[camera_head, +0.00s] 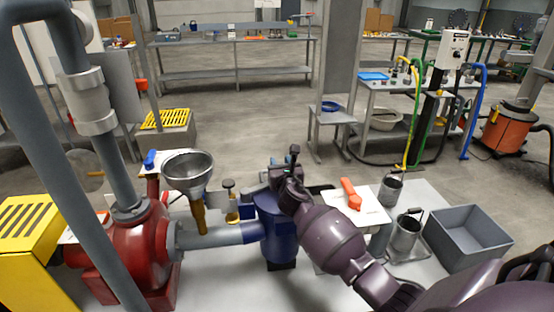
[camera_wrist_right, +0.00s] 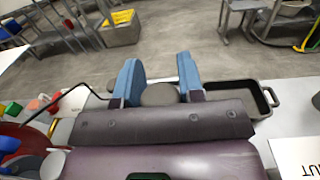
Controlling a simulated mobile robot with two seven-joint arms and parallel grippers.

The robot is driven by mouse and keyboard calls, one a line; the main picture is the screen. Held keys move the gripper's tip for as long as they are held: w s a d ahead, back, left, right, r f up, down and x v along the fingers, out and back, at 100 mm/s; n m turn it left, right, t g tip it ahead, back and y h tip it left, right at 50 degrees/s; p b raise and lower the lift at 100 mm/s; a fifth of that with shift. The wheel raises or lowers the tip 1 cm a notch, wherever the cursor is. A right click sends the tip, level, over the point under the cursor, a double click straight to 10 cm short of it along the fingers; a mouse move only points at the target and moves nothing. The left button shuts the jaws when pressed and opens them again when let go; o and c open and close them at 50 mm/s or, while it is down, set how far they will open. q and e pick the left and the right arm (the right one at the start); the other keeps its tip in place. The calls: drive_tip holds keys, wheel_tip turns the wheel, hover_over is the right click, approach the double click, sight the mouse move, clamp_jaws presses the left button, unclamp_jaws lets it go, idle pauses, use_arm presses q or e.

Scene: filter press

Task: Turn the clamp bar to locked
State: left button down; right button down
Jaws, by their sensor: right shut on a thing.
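The blue filter press body (camera_head: 272,235) stands on the bench in the head view, joined to a grey pipe on its left. My right gripper (camera_head: 284,170) is over its top, and my dark purple arm hides much of that top. In the right wrist view the two blue fingers of my right gripper (camera_wrist_right: 160,78) are on either side of a grey rounded part (camera_wrist_right: 160,95), and the gripper is shut on it. I take this part for the clamp bar; its full length and angle are hidden. My left gripper is not in view.
A red pump (camera_head: 140,245) and a metal funnel (camera_head: 188,172) stand to the left. An orange handle (camera_head: 351,194) sits on a white plate to the right. Metal buckets (camera_head: 405,235) and a grey bin (camera_head: 468,238) are further right. A dark tray (camera_wrist_right: 262,97) lies behind the gripper.

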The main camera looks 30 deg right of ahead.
drive_tip(key=s+m+g+h+p, duration=0.1)
drive_tip(key=s+m+h, duration=0.1)
drive_tip(key=s+h, duration=0.1)
drive_tip(key=shift+g, duration=0.3)
drive_tip(key=shift+s+a+m+g+h+p, duration=0.15)
drive_tip(key=shift+s+m+g+h+p, duration=0.25)
drive_tip(key=shift+s+m+g+h, duration=1.05)
drive_tip(key=shift+h, duration=0.25)
drive_tip(key=shift+f, duration=0.1)
drive_tip(key=c, duration=0.7)
unclamp_jaws()
drive_tip(key=shift+c, duration=0.2)
drive_tip(key=shift+a, duration=0.15)
